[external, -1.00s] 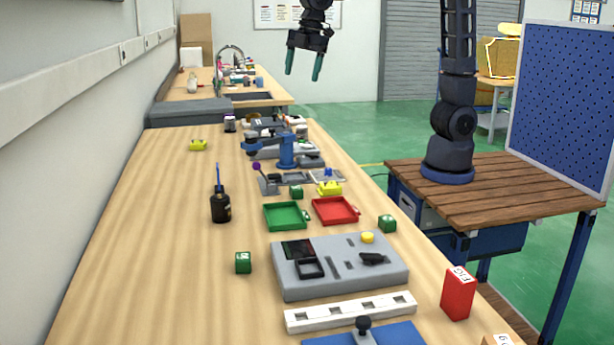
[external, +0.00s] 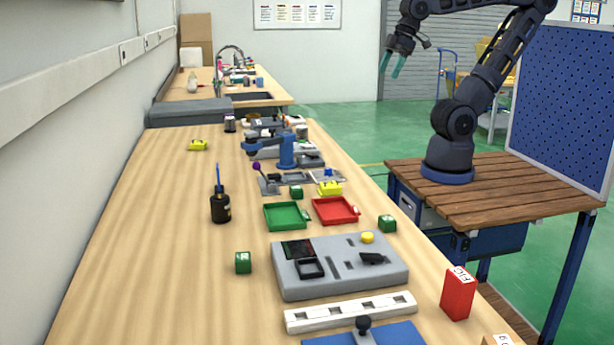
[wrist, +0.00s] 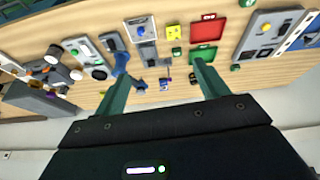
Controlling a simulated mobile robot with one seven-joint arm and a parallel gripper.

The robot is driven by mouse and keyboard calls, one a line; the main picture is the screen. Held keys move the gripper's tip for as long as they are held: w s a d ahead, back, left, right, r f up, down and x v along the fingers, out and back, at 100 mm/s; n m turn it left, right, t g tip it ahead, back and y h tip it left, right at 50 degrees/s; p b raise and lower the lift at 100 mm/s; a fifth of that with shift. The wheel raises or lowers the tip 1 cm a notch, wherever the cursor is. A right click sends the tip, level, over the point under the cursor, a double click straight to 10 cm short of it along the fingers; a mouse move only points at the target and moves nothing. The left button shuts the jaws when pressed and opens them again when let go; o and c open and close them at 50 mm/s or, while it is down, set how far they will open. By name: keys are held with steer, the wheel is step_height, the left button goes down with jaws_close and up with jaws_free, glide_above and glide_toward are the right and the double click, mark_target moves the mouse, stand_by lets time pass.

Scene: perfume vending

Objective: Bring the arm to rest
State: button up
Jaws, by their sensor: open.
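My gripper (external: 392,65) is open and empty, high in the air at the top right of the external view. It is beyond the right edge of the long bench and well above it, with its green fingers pointing down. My arm is folded back toward its base on the wooden cart (external: 520,185). In the wrist view my gripper (wrist: 160,85) shows two green fingers spread apart with nothing between them; the bench top lies past them.
The long wooden bench (external: 150,250) holds a green tray (external: 286,216), a red tray (external: 335,210), a grey panel device (external: 340,268), a black bottle (external: 220,207) and several green cubes. A blue perforated board (external: 565,110) stands right of my arm. The air around my gripper is clear.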

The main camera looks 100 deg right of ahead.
steer(key=shift+s+d+f+m, duration=0.15)
steer(key=shift+s+f, duration=0.15)
steer(key=shift+s, duration=0.2)
steer(key=shift+s+a+f+m, duration=0.15)
steer(key=shift+s+f, duration=0.1)
steer(key=shift+s, duration=0.25)
